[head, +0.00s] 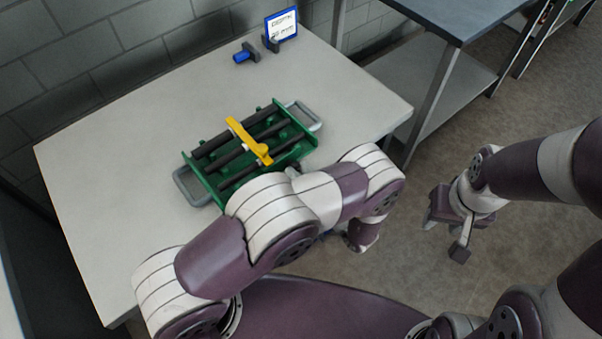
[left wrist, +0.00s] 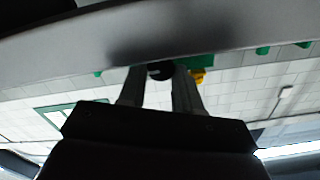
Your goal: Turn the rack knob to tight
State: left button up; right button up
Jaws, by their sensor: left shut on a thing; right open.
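The green rack (head: 212,186) lies on the table with dark rods along it, a yellow bar (head: 249,141) across the rods and a grey handle at each end. In the head view my left arm covers the rack's near side, and the left gripper is mostly hidden there. In the left wrist view the left gripper (left wrist: 159,82) is shut on a dark round knob (left wrist: 160,69), just below a green part of the rack. The knob's setting cannot be read. My right gripper (head: 448,229) is open and empty, over the floor right of the table.
A small blue-and-dark tool (head: 245,56) and a blue-framed sign (head: 281,27) stand at the table's back. The pale table (head: 85,165) is clear at left and right. A brick wall lies behind; a metal bench (head: 450,15) stands at the back right.

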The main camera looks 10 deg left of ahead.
pick_arm(q)
jog(key=o, duration=1)
jog(key=b+v, duration=0.2)
jog(key=v, duration=1)
jog(key=shift+s+d, duration=0.25)
